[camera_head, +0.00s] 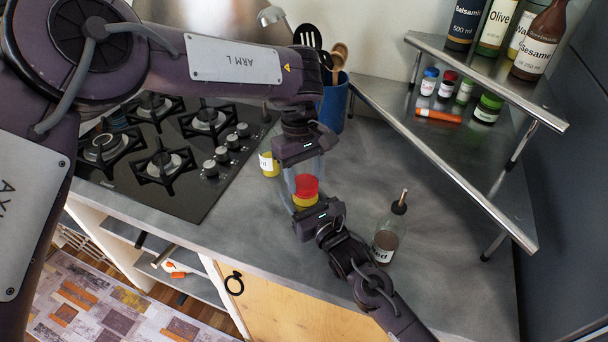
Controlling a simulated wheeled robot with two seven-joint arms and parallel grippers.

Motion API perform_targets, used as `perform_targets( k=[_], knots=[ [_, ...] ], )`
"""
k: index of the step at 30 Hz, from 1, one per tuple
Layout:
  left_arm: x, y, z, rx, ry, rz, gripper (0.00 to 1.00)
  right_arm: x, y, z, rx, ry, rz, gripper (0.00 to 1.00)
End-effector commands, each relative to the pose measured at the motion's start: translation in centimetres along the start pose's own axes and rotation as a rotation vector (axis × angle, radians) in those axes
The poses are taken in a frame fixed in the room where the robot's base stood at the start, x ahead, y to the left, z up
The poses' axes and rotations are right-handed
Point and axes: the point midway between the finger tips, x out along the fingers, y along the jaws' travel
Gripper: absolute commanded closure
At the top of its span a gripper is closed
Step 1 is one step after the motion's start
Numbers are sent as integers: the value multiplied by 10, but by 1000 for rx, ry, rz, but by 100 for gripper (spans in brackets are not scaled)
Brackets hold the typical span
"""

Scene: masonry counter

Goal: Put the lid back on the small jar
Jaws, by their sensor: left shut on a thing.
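My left gripper (304,172) points down over the counter and is shut on a red lid (307,184). Directly under the lid is a yellow small jar (303,201), whose lower part is hidden by my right gripper (307,205). The lid and the jar look very close or touching; I cannot tell whether the lid is seated. My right gripper comes up from the lower right, at the jar, and I cannot tell whether its fingers are shut on it.
A yellow jar with a white label (268,164) stands by the gas hob (170,150). A dark-stoppered glass bottle (388,236) stands right of my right gripper. A blue utensil holder (334,103) stands behind. A metal shelf (440,160) with jars and bottles is at right.

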Motion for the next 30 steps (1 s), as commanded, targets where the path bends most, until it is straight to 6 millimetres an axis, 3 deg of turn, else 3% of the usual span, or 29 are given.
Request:
perform_targets(
  k=[6,15,16,20,30],
  knots=[
    [-1,1,-1,222,1,-32,72,0,0,0,0,1,-1,100],
    [-1,1,-1,231,1,-33,72,0,0,0,0,1,-1,100],
    [-1,1,-1,231,1,-33,47,0,0,0,0,1,-1,100],
    [-1,1,-1,230,1,-33,30,0,0,0,0,1,-1,100],
    [-3,1,0,230,0,-33,30,0,0,0,0,1,0,100]
  ],
)
